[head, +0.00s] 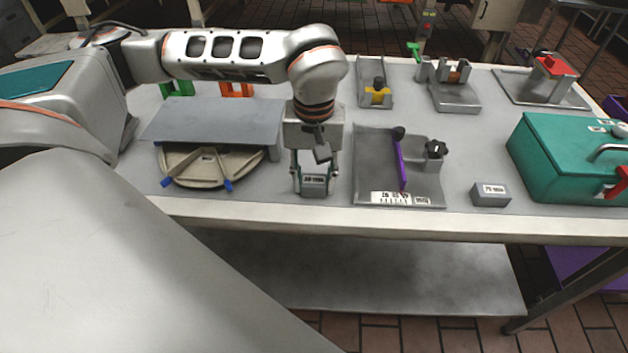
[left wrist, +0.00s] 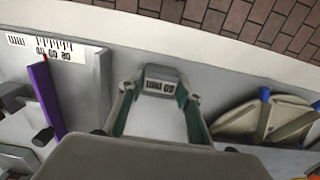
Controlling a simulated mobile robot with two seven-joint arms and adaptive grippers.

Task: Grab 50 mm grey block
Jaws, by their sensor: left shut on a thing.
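A grey block (head: 315,181) with a white label sits near the front edge of the table; the label seems to read 50 mm. My left gripper (head: 314,188) points down over it, shut on it with one finger at each side. The left wrist view shows the block (left wrist: 160,73) with its label upside down and the gripper's fingers (left wrist: 160,97) along both its sides. I cannot tell whether the block still touches the table. My right gripper is not in view.
A second grey block (head: 490,193) labelled 75 mm lies farther right. Between the two stands a grey fixture tray (head: 372,170) with a purple lever (head: 402,165). A round beige plate (head: 205,170) with blue tabs is at left, a teal box (head: 560,160) at right.

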